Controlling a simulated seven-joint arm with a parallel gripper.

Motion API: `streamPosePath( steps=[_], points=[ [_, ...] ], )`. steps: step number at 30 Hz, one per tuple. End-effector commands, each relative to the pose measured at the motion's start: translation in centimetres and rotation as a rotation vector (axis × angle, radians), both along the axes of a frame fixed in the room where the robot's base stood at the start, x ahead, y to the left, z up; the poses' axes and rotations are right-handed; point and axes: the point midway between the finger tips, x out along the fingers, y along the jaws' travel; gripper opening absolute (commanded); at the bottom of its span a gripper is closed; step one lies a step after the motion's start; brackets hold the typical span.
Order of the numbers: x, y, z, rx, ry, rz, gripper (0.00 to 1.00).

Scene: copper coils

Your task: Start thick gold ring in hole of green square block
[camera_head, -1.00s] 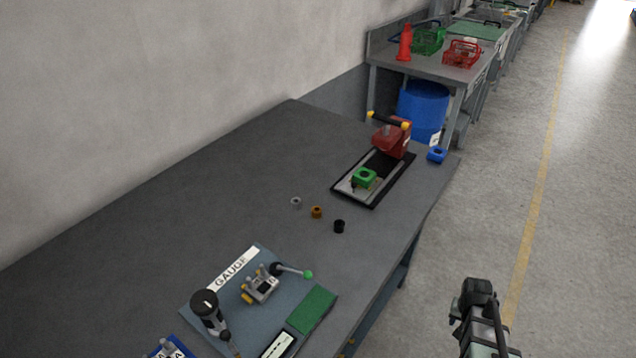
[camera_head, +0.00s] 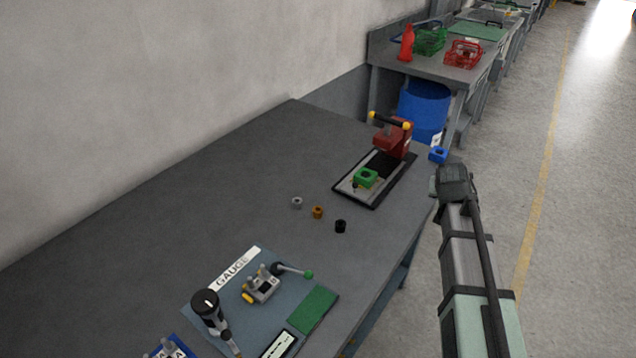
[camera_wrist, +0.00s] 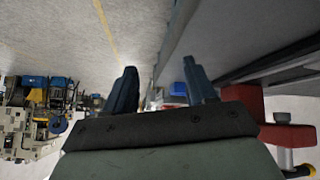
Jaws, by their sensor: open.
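The green square block (camera_head: 366,177) sits on the light plate of the black-edged press base on the far right of the bench. Three small rings stand in a row on the bench left of it: a grey one (camera_head: 297,203), a gold one (camera_head: 317,212) and a black one (camera_head: 340,226). Neither the gold ring nor the green block is identifiable in the wrist view.
A red press (camera_head: 391,138) with a yellow-ended handle stands behind the green block. A blue block (camera_head: 438,154) lies at the bench's far right corner. A gauge board (camera_head: 230,300) with a lever fixture occupies the near bench. The bench's left side is clear.

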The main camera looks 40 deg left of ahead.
Motion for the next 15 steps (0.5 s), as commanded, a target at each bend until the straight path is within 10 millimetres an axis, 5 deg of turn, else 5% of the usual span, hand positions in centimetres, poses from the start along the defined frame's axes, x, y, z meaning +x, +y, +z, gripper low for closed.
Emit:
streamPosePath(
  steps=[8, 15],
  points=[
    [-4.1, 10.8, 2.9, -0.200, 0.065, 0.344, 0.55],
    [-10.3, 20.4, 6.0, -0.393, 0.115, 0.709, 0.55]
  ],
)
